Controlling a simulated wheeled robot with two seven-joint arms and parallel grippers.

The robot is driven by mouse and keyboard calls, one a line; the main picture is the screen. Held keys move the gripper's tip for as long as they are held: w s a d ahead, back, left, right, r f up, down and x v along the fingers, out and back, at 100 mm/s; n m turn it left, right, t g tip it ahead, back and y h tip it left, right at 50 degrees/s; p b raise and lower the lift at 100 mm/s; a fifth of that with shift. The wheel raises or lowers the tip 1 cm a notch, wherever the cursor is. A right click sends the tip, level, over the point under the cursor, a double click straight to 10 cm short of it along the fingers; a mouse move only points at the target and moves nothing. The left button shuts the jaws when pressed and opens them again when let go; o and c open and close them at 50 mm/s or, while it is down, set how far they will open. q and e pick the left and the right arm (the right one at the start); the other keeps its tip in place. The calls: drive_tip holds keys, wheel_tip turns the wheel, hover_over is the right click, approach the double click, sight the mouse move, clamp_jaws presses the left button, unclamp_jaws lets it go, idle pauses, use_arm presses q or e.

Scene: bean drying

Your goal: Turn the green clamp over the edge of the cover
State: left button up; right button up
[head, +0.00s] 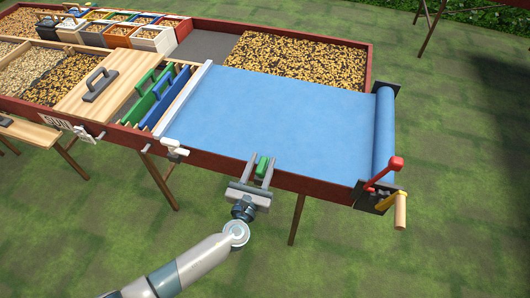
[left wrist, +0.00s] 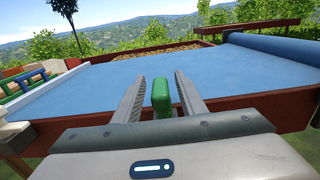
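The green clamp (head: 262,168) sits at the near rim of the drying table, by the near edge of the blue cover (head: 270,115). It also shows in the left wrist view (left wrist: 162,98) as an upright green block. My left gripper (head: 262,171) is at the clamp, with one finger on each side of it. In the left wrist view, gaps show between the clamp and both fingers, so the gripper is open around it. The lower part of the clamp is hidden. My right gripper is not in view.
A roller (head: 384,135) with a red lever (head: 385,173) and a yellow crank (head: 392,205) stands at the table's right end. A white bar (head: 185,100) lies along the cover's left end. White clamps (head: 174,150) sit on the near rim, to the left.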

sight(265, 157)
use_arm(q)
drive_tip(key=shift+x, duration=1.75)
clamp_jaws()
drive_tip(key=shift+f, duration=0.1)
